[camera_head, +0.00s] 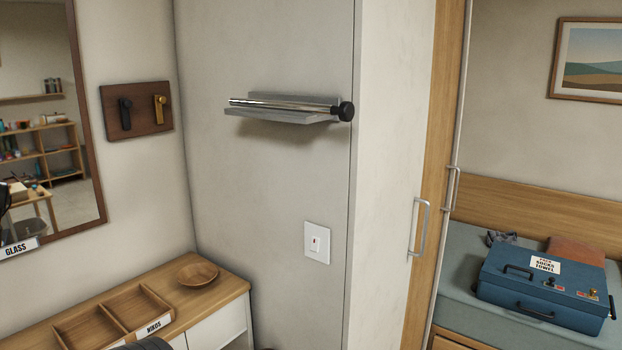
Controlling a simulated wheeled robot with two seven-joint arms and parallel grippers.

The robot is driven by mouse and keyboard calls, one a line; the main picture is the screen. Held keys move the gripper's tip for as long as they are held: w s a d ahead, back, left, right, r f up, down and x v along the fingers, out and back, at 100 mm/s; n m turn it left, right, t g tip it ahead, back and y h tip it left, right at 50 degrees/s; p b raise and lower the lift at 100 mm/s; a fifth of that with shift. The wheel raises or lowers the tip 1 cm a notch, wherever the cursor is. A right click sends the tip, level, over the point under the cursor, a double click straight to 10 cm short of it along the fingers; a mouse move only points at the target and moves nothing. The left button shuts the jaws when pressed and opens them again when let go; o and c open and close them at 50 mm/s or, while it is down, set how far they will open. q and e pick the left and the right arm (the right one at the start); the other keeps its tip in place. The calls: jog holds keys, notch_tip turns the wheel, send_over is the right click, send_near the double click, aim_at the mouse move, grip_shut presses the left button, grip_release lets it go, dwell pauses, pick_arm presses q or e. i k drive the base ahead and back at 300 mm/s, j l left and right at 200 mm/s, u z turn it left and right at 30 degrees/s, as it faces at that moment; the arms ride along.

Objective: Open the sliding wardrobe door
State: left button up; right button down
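A tall panel with a light wood edge (429,140) stands right of centre, beside a pale side wall. A vertical silver bar handle (418,228) is fixed near this wood edge. To its right is a thin upright metal strip with a second, smaller silver handle (452,190); I cannot tell whether this one is a reflection. Which panel is the sliding wardrobe door is not clear from this view. Neither gripper can be made out. A dark rounded shape (146,343) is cut off at the bottom edge.
A shelf with a metal rod (285,103) juts from the grey wall above a switch (317,243). A low cabinet (222,295) with a divided tray and wooden bowl (198,273) stands lower left. Right of the strip, a blue case (515,290) lies on a bed-like surface.

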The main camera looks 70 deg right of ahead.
aim_at(449, 21)
jog(key=l+u, duration=0.1)
jog(key=u, duration=2.85)
jog(key=k+j+z, duration=0.15)
jog(key=k+z, duration=0.7)
jog(key=k+l+z, duration=0.25)
jog(key=k+z, duration=0.45)
jog(key=k, duration=1.7)
jog(key=k+z, duration=0.1)
jog(key=z, duration=4.25)
